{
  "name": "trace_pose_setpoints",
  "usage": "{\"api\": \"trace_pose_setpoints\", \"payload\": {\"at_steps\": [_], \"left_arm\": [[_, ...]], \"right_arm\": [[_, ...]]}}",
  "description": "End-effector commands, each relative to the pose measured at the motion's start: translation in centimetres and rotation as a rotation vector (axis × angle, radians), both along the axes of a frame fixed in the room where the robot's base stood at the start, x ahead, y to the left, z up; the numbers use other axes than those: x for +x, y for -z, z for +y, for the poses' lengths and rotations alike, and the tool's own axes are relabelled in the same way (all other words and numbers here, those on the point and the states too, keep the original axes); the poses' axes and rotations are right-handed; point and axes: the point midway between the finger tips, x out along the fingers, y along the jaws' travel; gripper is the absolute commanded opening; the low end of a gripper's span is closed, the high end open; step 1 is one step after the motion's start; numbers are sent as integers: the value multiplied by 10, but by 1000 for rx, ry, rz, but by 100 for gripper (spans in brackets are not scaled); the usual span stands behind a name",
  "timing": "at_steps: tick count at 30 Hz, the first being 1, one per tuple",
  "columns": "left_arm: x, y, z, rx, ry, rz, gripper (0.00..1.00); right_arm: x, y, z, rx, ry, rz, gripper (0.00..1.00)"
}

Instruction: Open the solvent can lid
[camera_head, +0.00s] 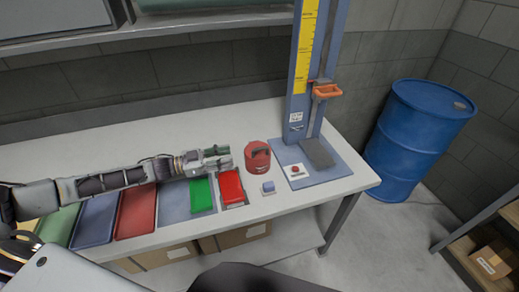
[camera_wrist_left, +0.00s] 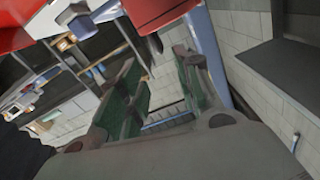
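The solvent can (camera_head: 257,162) is a short red can with a dark lid (camera_head: 259,153) on top. It stands upright on the white table, left of the blue press stand. The lid looks closed on the can, though its details are small. A red surface, probably the can (camera_wrist_left: 155,12), shows at the top of the left wrist view. My left gripper (camera_head: 224,158) is just left of the can, pointing right towards it, with a small gap. In the left wrist view its green-padded fingers (camera_wrist_left: 160,90) are apart with nothing between them. My right gripper is out of view.
Below my left gripper lie a red tray (camera_head: 231,187) and a green piece (camera_head: 202,195). A small blue-and-white block (camera_head: 268,188) sits in front of the can. The blue press stand (camera_head: 325,172) is close on the right. A blue drum (camera_head: 415,130) stands beyond the table.

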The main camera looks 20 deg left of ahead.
Motion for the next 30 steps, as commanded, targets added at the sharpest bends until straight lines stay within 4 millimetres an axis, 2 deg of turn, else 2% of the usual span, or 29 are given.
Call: {"api": "trace_pose_setpoints", "payload": {"at_steps": [30], "left_arm": [[54, -2, -82, -2, 3, -3, 34]], "right_arm": [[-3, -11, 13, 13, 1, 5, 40]]}}
